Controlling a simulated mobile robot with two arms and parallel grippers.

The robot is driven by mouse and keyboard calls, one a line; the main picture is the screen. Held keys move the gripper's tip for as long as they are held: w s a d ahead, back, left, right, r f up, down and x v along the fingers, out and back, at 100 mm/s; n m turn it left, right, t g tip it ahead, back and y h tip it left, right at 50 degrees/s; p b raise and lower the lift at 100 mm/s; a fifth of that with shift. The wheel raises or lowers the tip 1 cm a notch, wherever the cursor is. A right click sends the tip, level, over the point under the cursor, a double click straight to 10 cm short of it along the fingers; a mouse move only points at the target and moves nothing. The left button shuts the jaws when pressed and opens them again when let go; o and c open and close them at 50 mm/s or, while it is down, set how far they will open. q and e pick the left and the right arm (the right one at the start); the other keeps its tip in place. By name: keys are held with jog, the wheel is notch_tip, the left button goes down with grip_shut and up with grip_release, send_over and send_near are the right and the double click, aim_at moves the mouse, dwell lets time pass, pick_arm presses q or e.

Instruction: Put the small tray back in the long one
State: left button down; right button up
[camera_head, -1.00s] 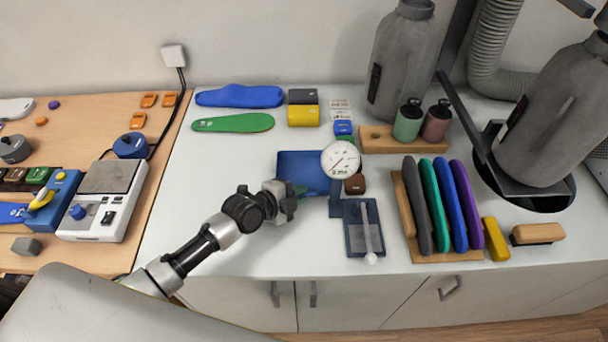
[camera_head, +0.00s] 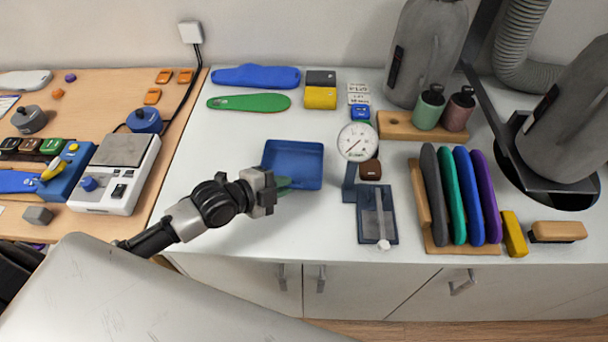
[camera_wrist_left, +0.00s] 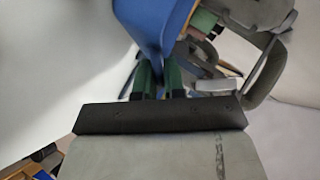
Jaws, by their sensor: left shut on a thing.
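The small blue tray (camera_head: 306,152) is over the white worktop, left of the dial gauge, its open side up. My left gripper (camera_head: 282,184) is shut on its near left part. In the left wrist view the green fingertips (camera_wrist_left: 158,80) pinch the blue tray wall (camera_wrist_left: 155,18). I cannot tell how high the tray is above the worktop. I cannot make out the long tray with certainty; a row of small brown and green blocks (camera_head: 30,146) is at the far left. My right gripper is not in view.
The dial gauge (camera_head: 357,141) stands just right of the tray. Right of it is a rack of coloured insoles (camera_head: 427,210). Blue and green insoles (camera_head: 250,102) lie at the back. A white scale (camera_head: 118,180) is on the wooden table. The worktop left of the tray is clear.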

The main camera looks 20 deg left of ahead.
pick_arm(q)
jog(key=s+a, duration=0.1)
jog(key=s, duration=0.1)
jog(key=s+a, duration=0.2)
jog(key=s, duration=0.1)
jog(key=s+a+b, duration=0.1)
jog(key=s+a, duration=0.1)
jog(key=s, duration=0.1)
jog(key=shift+a+r, duration=0.1)
jog(key=shift+a, duration=0.05)
